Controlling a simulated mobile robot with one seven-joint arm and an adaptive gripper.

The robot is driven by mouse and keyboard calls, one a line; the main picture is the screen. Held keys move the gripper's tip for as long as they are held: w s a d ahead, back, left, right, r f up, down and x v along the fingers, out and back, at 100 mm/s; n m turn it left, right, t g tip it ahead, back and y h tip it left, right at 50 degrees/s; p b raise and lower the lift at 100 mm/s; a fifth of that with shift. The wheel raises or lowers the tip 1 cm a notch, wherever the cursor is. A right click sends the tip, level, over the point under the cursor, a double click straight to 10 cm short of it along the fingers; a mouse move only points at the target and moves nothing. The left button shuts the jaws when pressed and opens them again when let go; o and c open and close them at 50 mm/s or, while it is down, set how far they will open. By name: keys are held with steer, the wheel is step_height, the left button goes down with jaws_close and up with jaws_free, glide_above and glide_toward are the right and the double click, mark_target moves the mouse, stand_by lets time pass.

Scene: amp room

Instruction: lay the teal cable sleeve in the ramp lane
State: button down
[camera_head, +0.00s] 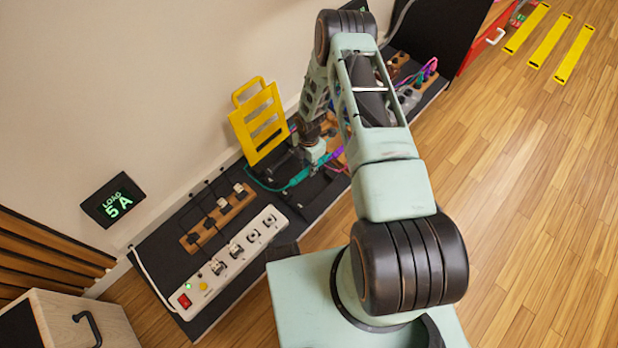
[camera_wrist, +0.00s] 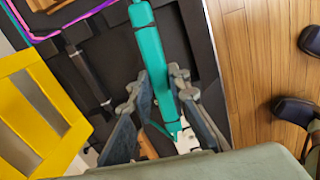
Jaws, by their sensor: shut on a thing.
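The teal cable sleeve (camera_wrist: 152,50) runs lengthwise through the middle of the wrist view, over a black base. My gripper (camera_wrist: 163,87) is shut on it, one finger on each side. In the head view the sleeve (camera_head: 298,178) shows as a short teal piece below my gripper (camera_head: 312,158), with a thin teal cable running left from it. Black ramp parts with raised edges and recesses (camera_wrist: 88,75) lie beside the sleeve in the wrist view. I cannot tell whether the sleeve touches the lane floor; my arm and fingers hide part of it.
A yellow slotted panel (camera_head: 258,125) leans at the wall, left of my gripper. A white power strip (camera_head: 232,262) and a wooden plug block (camera_head: 217,217) lie on the black mat. Purple and pink cables (camera_head: 428,70) lie farther back. Yellow strips (camera_head: 550,48) lie on the open wooden floor.

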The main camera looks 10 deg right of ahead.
steer(key=shift+f+n+b, duration=0.35)
steer(key=shift+f+n, duration=0.25)
steer(key=shift+f, duration=0.9)
steer(key=shift+f, duration=0.15)
steer(key=b, duration=0.3)
glide_above(309, 187)
steer(key=shift+f, duration=2.65)
steer(key=shift+f+b, duration=1.8)
steer(key=shift+b, duration=0.4)
steer(key=c, duration=1.8)
jaws_free()
steer(key=shift+o, duration=0.2)
steer(key=shift+r, duration=0.1)
step_height(309, 187, up, 12)
steer(key=shift+f, duration=0.1)
